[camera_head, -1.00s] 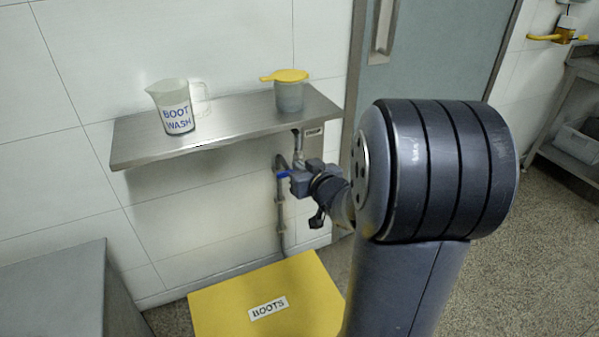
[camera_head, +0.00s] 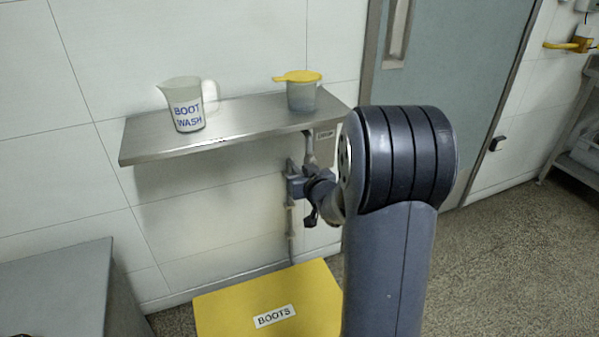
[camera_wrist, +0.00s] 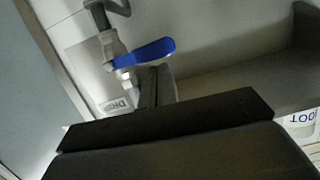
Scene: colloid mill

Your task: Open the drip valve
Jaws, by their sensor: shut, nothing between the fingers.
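The drip valve's blue lever (camera_wrist: 145,53) shows in the wrist view, sticking out to the right from the metal valve body (camera_wrist: 113,52) and lying crosswise to the pipe. In the head view I cannot make the lever out; my gripper covers that spot. My gripper (camera_wrist: 152,85) is shut and empty. Its fingertips are just beside the lever's lower edge in the wrist view; I cannot tell if they touch it. In the head view my gripper (camera_head: 294,184) is below the shelf, in front of the pipe (camera_head: 309,147). A label (camera_wrist: 115,104), partly readable, is beside the valve.
A steel wall shelf (camera_head: 240,125) above holds a BOOT WASH jug (camera_head: 187,105) and a yellow-lidded cup (camera_head: 301,93). A yellow BOOTS box (camera_head: 230,305) is below. A grey cabinet (camera_head: 60,290) stands at left. A grey door (camera_head: 450,90) is behind my arm.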

